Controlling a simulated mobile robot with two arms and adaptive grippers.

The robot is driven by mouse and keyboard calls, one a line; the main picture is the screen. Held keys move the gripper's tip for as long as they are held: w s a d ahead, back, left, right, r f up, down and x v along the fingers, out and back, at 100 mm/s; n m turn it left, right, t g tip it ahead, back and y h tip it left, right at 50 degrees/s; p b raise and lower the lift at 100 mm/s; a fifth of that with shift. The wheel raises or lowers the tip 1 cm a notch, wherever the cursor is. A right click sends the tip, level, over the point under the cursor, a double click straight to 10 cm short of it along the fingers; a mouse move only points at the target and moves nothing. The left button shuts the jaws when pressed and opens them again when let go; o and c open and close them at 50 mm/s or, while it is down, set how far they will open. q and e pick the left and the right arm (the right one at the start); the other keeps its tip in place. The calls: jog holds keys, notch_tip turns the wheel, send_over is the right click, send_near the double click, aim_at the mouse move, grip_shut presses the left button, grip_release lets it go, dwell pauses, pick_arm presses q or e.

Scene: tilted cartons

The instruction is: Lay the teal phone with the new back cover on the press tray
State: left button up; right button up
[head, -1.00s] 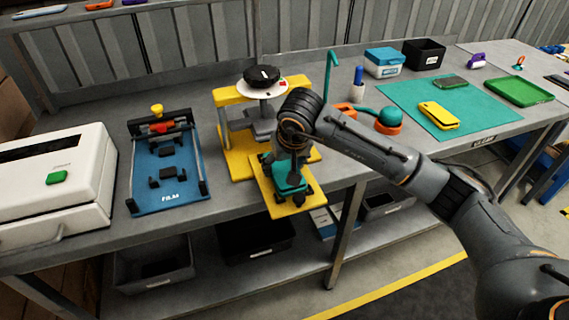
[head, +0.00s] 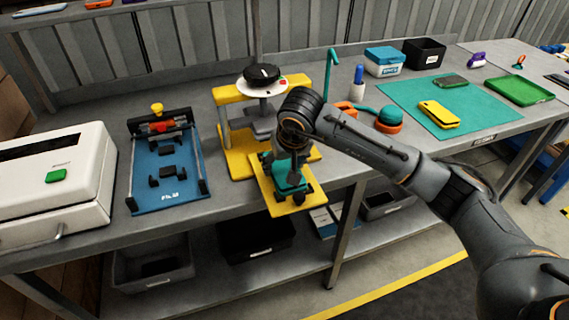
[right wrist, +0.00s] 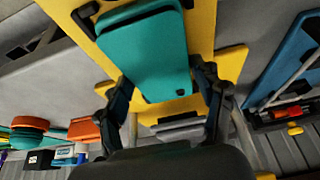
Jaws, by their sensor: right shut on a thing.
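The teal phone (head: 289,183) is at the front of the yellow press, over the yellow press tray (head: 272,200). My right gripper (head: 291,165) is above it with the wrist pointing down. In the right wrist view the phone (right wrist: 148,58) lies between the two dark fingers of my right gripper (right wrist: 165,88), which is shut on it. Black holders of the tray show beside the phone. I cannot tell whether the phone touches the tray. My left gripper is not in view.
The yellow press (head: 238,95) stands directly behind the tray. A blue fixture (head: 170,180) and a white machine (head: 60,185) are to the left. To the right, a yellow phone (head: 438,114) lies on a green mat (head: 400,97) near a green tray (head: 519,91).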

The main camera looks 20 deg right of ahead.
jog(key=o, duration=1.4)
jog(key=v, duration=1.2)
